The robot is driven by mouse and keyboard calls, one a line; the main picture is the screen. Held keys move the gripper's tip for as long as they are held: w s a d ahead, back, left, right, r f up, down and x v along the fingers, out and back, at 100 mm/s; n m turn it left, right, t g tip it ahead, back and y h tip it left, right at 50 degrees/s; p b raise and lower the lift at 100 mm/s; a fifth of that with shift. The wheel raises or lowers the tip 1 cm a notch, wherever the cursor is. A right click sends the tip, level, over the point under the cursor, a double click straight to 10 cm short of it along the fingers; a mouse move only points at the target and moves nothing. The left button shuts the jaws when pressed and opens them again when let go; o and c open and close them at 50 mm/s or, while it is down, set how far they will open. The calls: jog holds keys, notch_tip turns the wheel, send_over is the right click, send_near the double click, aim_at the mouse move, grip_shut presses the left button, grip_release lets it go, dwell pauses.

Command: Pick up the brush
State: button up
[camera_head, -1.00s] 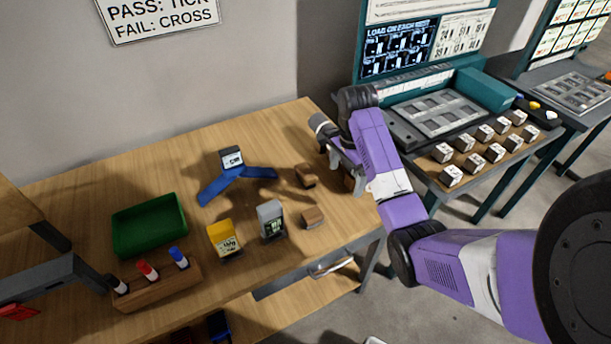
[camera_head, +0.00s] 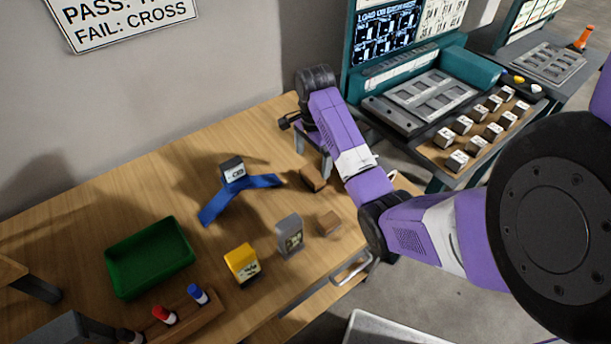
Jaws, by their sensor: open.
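No thing in view is plainly a brush. Two small brown blocks stand on the wooden table: one (camera_head: 313,178) just below my gripper in the picture, one (camera_head: 329,223) nearer the front edge. I cannot tell whether either is the brush. My gripper (camera_head: 312,154) is open, its grey fingers pointing down over the table's right end. Nothing shows between the fingers. My purple forearm hides part of the table to the right.
A green tray (camera_head: 150,260), a yellow block (camera_head: 242,264), a grey block (camera_head: 289,236) and a marker holder (camera_head: 198,324) are on the table. A teal machine (camera_head: 470,68) with several small blocks stands at the right.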

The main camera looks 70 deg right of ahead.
aim_at(313, 173)
jog(key=shift+s+a+f+p, duration=0.1)
jog(key=shift+f+p, duration=0.2)
jog(key=shift+f, duration=3.2)
jog(key=c, duration=1.4)
